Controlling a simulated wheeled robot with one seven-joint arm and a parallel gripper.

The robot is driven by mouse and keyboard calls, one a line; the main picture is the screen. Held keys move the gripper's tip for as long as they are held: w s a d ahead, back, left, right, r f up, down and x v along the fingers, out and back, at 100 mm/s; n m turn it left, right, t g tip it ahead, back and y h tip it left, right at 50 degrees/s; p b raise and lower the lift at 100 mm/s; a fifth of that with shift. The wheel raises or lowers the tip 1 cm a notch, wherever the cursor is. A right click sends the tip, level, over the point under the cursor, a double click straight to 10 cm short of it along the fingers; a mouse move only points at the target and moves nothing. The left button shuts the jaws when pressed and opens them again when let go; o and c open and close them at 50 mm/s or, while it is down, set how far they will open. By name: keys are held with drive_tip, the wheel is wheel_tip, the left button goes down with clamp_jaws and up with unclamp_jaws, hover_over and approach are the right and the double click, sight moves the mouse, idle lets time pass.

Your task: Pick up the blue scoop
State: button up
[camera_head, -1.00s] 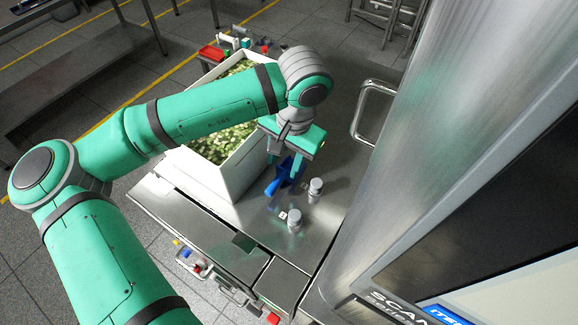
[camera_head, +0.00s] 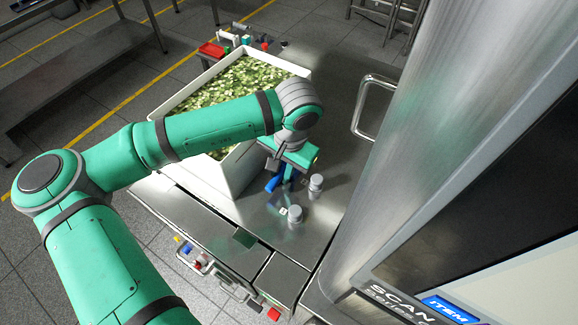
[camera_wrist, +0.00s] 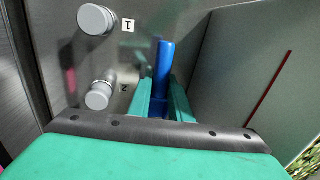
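The blue scoop (camera_head: 272,184) is on the steel table beside the white bin, partly hidden by my gripper in the head view. My gripper (camera_head: 287,176) points down over it. In the wrist view, the scoop's blue handle (camera_wrist: 164,65) stands up between the two green fingers of my gripper (camera_wrist: 162,95). The fingers are close together, with blue filling the space between them, and they look shut on the scoop. The scoop's lower part is hidden in the wrist view.
A white bin (camera_head: 242,172) of green and pale pieces stands left of the scoop. Two grey-capped containers (camera_head: 316,184) (camera_head: 295,214) stand to its right, near number labels. A large steel machine (camera_head: 440,130) with a handle (camera_head: 372,105) takes up the right side.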

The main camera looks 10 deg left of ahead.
sight(282, 170)
clamp_jaws()
wheel_tip(282, 170, up, 10)
idle(0.4)
idle(0.4)
idle(0.4)
